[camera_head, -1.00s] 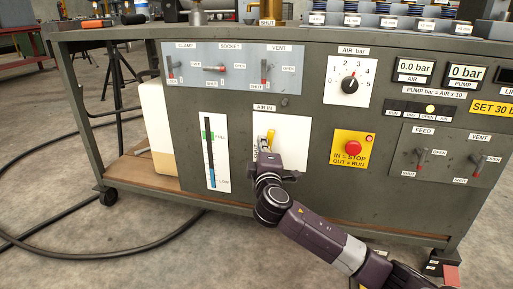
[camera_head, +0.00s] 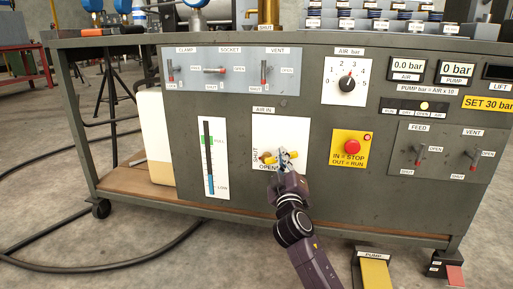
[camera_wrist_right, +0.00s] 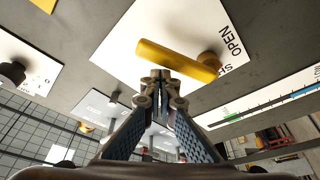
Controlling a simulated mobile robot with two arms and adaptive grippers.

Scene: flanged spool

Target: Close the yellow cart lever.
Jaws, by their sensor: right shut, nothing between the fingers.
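The yellow lever (camera_head: 268,158) is on the white AIR IN plate (camera_head: 290,130) on the cart's front panel. Its handle lies roughly level, pointing right from its pivot in the head view. SHUT is printed to its left and OPEN below. In the right wrist view the lever (camera_wrist_right: 172,58) crosses just beyond the fingertips. My right gripper (camera_head: 283,160) is at the lever and partly covers it. In the right wrist view its fingers (camera_wrist_right: 162,78) are together with nothing between them. I cannot tell whether they touch the lever. My left gripper is out of view.
A red stop button (camera_head: 354,146) on a yellow plate is right of the lever. A level gauge (camera_head: 209,158) is to its left. Small toggle levers (camera_head: 222,71) sit above left. A yellow PUMP pedal (camera_head: 374,273) is on the floor at lower right.

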